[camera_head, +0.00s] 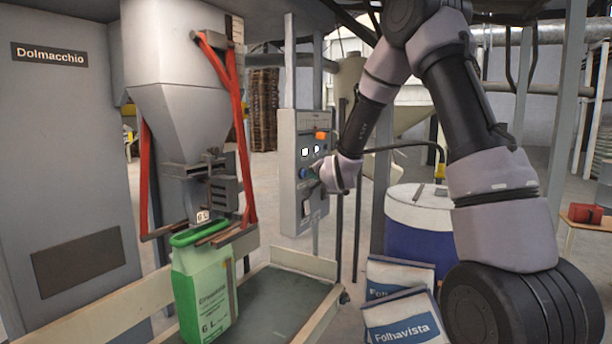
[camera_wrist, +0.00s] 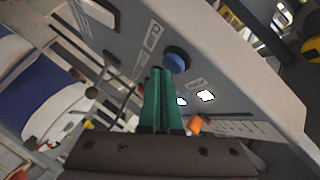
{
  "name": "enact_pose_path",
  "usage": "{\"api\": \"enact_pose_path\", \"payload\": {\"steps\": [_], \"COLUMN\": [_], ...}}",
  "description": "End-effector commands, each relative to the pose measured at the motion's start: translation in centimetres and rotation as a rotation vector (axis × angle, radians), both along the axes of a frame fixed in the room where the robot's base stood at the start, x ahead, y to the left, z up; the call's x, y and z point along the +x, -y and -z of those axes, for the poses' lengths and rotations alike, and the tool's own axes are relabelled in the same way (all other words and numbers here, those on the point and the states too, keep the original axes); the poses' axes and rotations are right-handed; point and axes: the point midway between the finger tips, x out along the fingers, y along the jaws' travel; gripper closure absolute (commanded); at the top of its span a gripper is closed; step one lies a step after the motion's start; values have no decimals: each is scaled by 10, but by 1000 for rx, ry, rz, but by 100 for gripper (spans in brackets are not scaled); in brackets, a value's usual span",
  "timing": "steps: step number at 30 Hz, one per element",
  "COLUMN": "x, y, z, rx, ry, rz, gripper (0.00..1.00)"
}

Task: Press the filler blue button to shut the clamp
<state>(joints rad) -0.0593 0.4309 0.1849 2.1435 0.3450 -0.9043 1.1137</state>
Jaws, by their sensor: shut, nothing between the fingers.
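The filler (camera_head: 165,70) stands at the left with a grey hopper and red arms. Its control panel (camera_head: 306,150) is a grey upright box right of the hopper; it also shows large in the wrist view (camera_wrist: 225,45). The blue button (camera_wrist: 176,60) is round in a dark ring, just beyond my fingertips in the wrist view; it shows small in the head view (camera_head: 303,173). My gripper (camera_wrist: 158,72) is shut and empty, its green fingers pointing at the panel beside the button. I cannot tell whether they touch. A green sack (camera_head: 203,285) hangs under the spout near the clamp (camera_head: 205,238).
An orange control (camera_head: 322,136) and lit white buttons sit on the panel near the blue button. A blue drum (camera_head: 415,235) and Folhavista sacks (camera_head: 400,318) stand right of the panel, below my arm. A conveyor bed (camera_head: 275,300) runs under the spout.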

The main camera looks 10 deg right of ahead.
Motion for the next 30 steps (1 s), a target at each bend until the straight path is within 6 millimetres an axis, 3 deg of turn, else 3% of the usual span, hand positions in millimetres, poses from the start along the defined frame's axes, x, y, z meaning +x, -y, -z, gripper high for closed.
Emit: {"api": "enact_pose_path", "payload": {"steps": [20, 30], "x": [5, 1], "y": [-7, -1], "z": [0, 0], "rx": [0, 0], "ry": [-1, 1], "rz": [-1, 1], "gripper": [100, 100]}}
